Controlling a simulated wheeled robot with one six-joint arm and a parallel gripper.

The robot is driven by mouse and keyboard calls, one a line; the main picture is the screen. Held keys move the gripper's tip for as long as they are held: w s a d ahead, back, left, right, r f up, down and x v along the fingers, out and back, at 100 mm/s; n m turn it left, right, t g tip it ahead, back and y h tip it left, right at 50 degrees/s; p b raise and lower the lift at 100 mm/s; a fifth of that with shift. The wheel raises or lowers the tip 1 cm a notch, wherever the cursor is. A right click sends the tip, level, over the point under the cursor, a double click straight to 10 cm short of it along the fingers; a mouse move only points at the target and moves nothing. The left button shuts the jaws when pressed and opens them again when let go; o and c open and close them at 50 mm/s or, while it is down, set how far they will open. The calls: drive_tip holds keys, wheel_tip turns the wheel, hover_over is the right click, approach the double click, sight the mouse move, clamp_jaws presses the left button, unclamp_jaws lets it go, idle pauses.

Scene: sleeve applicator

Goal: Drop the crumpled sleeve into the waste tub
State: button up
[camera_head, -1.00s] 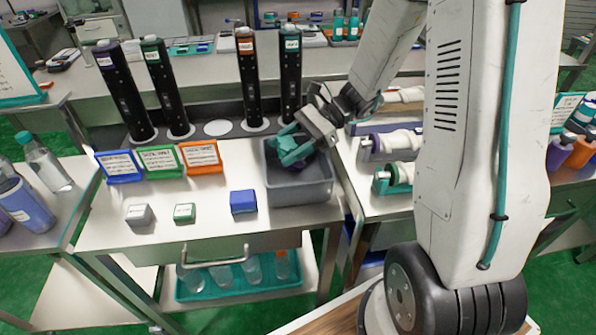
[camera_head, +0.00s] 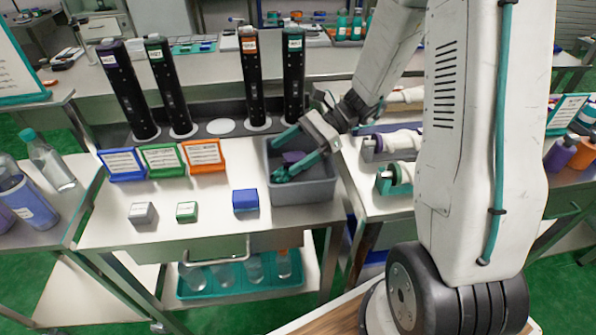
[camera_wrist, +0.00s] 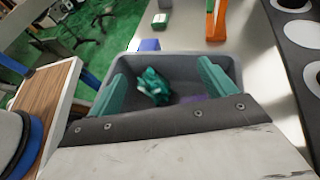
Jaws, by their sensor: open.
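The grey waste tub (camera_head: 305,192) stands at the right end of the near bench; its far rim (camera_wrist: 180,60) shows in the wrist view. The crumpled teal sleeve (camera_head: 283,175) lies low inside the tub, and it also shows in the wrist view (camera_wrist: 153,87).
Several tall black columns stand behind the tub. Three label stands (camera_head: 162,161) and small boxes, one blue (camera_head: 245,200), are left of it. White rollers (camera_head: 402,174) on holders stand close on the right.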

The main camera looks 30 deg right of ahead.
drive_tip(key=v, duration=0.7)
drive_tip(key=shift+d, duration=0.3)
drive_tip(key=shift+a+r, duration=0.1)
drive_tip(key=shift+r, duration=0.05)
drive_tip(key=s+a+r+n+g+h, duration=0.3)
drive_tip(key=s+a+r+n+h, duration=0.3)
drive_tip(key=s+r+n, duration=0.4)
drive_tip(key=s+d+r+n+t+h, duration=0.2)
drive_tip(key=s+n+t+h, duration=0.2)
drive_tip(key=s+n+h, duration=0.3)
drive_tip(key=shift+s+n, duration=0.6)
drive_tip(key=shift+s, duration=1.85)
